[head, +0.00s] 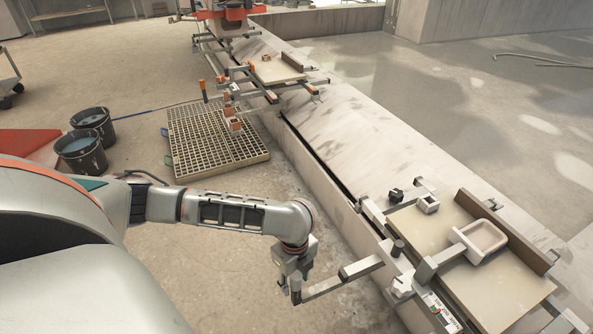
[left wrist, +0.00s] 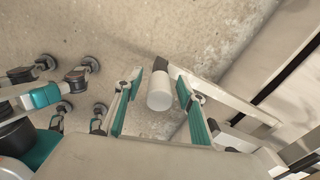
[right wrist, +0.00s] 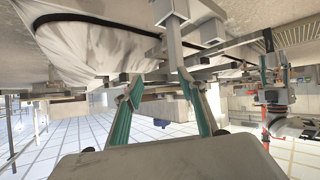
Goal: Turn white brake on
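The white brake shows as a white cylindrical handle (left wrist: 160,90) in the left wrist view. It sits at the end of a pale lever bar (left wrist: 235,103). In the head view the lever bar (head: 340,282) reaches left from the near carriage. My left gripper (head: 294,285) is at the bar's outer end; in the left wrist view its fingers (left wrist: 160,80) are open, one on each side of the handle, with small gaps visible. The handle is hidden in the head view. My right gripper (right wrist: 160,85) shows only in the right wrist view, open, with nothing visibly held.
A long pale rail (head: 340,140) leads to a second carriage (head: 270,70). A floor grate (head: 215,140) and dark buckets (head: 80,152) stand left. The floor by the lever is clear.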

